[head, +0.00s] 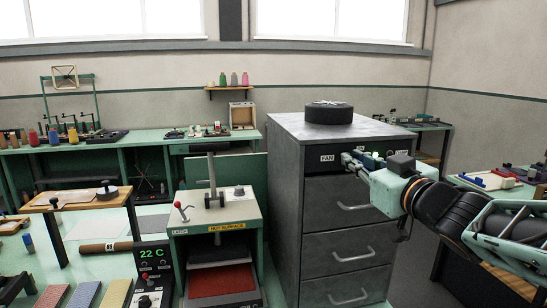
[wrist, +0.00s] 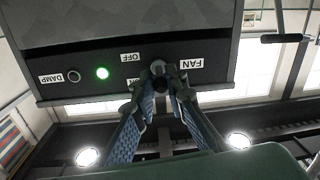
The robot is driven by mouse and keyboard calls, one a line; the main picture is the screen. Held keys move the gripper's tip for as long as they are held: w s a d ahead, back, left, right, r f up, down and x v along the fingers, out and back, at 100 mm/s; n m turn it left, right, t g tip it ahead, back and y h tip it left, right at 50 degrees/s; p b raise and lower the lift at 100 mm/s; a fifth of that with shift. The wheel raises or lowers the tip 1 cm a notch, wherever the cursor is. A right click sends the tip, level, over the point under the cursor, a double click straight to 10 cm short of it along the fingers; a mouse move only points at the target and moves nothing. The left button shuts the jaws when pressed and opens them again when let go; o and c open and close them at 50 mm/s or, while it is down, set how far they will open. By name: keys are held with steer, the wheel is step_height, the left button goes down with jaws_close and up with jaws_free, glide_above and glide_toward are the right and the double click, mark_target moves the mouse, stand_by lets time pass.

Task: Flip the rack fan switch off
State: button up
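The rack fan switch (wrist: 158,67) is a small dark toggle on a round base on the cabinet's dark top panel, between the FAN label (wrist: 191,64) and the OFF label (wrist: 131,57). The wrist view shows the panel upside down. My gripper (wrist: 161,82) is at the switch, with one blue-padded finger on each side of it and a gap between the tips. I cannot tell whether the pads touch the lever. Its lean is hidden by the fingers. In the head view my gripper (head: 352,159) reaches the panel beside the FAN label (head: 327,158), and the switch is hidden.
A green lamp (wrist: 102,73) glows on the panel, and a knob (wrist: 74,76) sits near the DAMP label (wrist: 50,79). The grey cabinet (head: 287,210) has drawers with handles below and a black round object (head: 329,113) on top. A hot-surface press (head: 217,215) stands to its left.

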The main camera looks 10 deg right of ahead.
jaws_close()
steer(key=shift+f+b, duration=0.2)
steer(key=shift+b, duration=0.45)
step_height(320, 180, down, 3)
steer(key=t+b, duration=0.3)
steer(key=b, duration=1)
steer(key=t+b, duration=0.3)
steer(key=b, duration=0.9)
steer(key=shift+w+r+n+y+b, duration=0.1)
steer(key=shift+w+n+y+b, duration=0.05)
steer(key=shift+n+y+b, duration=0.2)
steer(key=b, duration=0.3)
steer(key=shift+w+t, duration=0.1)
steer(key=shift+t, duration=0.3)
steer(key=shift+r+t+y+b, duration=0.25)
steer(key=shift+t+y+b, duration=0.1)
steer(key=shift+b, duration=0.5)
